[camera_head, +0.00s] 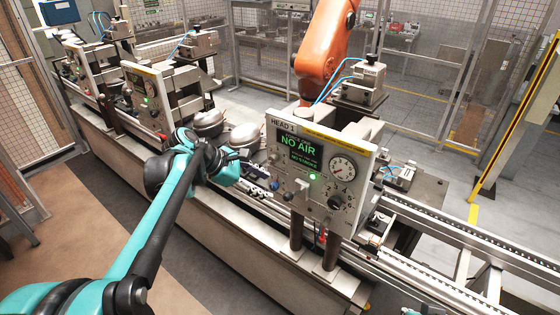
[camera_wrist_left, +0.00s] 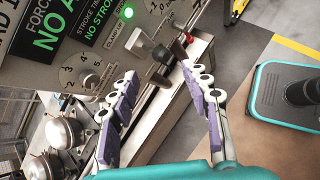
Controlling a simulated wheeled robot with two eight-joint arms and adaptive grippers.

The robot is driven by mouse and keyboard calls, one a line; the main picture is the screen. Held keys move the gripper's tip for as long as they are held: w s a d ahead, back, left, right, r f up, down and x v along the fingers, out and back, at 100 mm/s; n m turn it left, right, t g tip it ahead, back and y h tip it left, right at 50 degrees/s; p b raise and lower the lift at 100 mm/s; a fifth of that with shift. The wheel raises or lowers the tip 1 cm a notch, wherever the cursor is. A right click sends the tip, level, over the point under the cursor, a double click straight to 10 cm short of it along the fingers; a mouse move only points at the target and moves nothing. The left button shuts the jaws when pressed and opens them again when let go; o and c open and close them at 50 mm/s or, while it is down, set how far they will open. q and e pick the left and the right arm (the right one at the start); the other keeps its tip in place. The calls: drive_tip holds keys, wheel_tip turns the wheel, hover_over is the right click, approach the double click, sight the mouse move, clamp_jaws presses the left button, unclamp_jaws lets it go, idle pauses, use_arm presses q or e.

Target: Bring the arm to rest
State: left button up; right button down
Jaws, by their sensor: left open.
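My left arm reaches in from the lower left in the head view. Its gripper (camera_head: 270,188) is open, just left of the lower left side of the HEAD 1 panel (camera_head: 345,196). In the left wrist view my left gripper (camera_wrist_left: 160,76) shows two spread purple-padded fingers with nothing between them. Beyond the fingertips is a lever with a dark handle (camera_wrist_left: 160,54) below the panel's green light. I cannot tell whether a fingertip touches it. My right gripper is not in view.
Rounded metal compressors (camera_head: 243,136) stand on the line behind my left gripper. An orange robot arm (camera_head: 325,45) rises behind the panel. Conveyor rails (camera_head: 450,235) run to the lower right. Brown floor matting (camera_head: 95,215) is clear at the left.

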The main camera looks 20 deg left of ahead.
use_arm(q)
drive_tip(key=s+d+f+m+y+b, duration=0.2)
drive_tip(key=s+f+m+b, duration=0.4)
drive_tip(key=s+f+m, duration=0.4)
drive_tip(key=s+d+f+m+t+y+b, duration=0.1)
drive_tip(key=s+d+f+m+y+b, duration=0.2)
drive_tip(key=s+f+m, duration=0.7)
wheel_tip(320, 180, down, 4)
drive_tip(key=m+y+b, duration=0.2)
drive_tip(key=b, duration=0.1)
drive_tip(key=shift+d+r+b, duration=0.15)
drive_tip(key=shift+b, duration=0.2)
